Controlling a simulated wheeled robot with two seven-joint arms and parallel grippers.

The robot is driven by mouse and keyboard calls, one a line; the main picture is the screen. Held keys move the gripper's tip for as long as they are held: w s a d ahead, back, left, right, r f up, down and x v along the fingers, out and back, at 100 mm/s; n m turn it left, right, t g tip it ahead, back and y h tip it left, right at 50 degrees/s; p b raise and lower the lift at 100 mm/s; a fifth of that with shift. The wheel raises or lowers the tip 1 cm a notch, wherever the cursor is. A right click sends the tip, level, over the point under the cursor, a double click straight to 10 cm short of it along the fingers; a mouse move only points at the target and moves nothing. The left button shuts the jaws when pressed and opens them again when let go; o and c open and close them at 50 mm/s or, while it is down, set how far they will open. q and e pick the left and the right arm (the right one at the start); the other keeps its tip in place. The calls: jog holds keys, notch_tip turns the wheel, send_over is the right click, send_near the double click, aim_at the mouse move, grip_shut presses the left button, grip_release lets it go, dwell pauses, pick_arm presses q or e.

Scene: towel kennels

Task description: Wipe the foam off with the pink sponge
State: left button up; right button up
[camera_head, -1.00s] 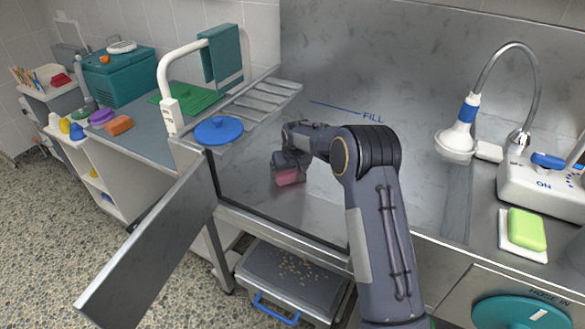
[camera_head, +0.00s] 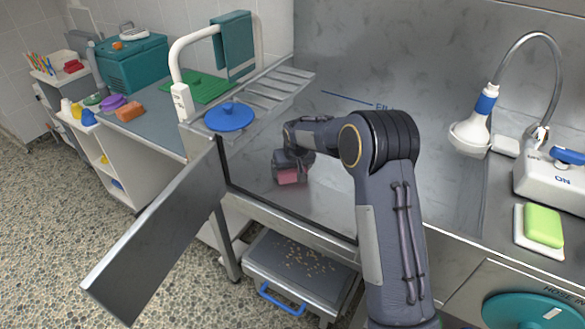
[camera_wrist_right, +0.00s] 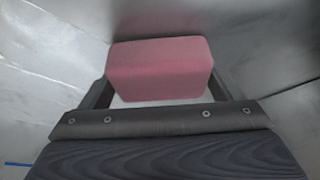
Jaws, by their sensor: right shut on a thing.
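The pink sponge (camera_head: 291,177) is held in my right gripper (camera_head: 288,166), low inside the steel tub near its front left part. The right wrist view shows the pink sponge (camera_wrist_right: 160,68) between the two fingers, which are shut on its sides. The steel tub (camera_head: 400,190) has a flat floor and a tall back wall. I cannot make out any foam for sure in the head view; the wrist view shows only pale, shiny steel around the sponge. My left gripper is not in view.
The tub's metal door (camera_head: 155,235) hangs open at the front left. A blue lid (camera_head: 229,117) lies by the slatted rack (camera_head: 275,90). A shower head (camera_head: 470,135) and a green sponge (camera_head: 543,225) are at the right. A drawer with crumbs (camera_head: 300,270) is below.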

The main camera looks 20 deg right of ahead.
pick_arm(q)
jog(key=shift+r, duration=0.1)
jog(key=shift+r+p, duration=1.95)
jog(key=shift+p, duration=0.1)
pick_arm(e)
jog(key=shift+r, duration=3)
jog(key=shift+r, duration=0.1)
jog(key=shift+r+p, duration=1.1)
jog(key=shift+r, duration=0.35)
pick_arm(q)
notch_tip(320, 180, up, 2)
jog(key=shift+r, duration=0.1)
pick_arm(e)
jog(key=shift+f, duration=0.1)
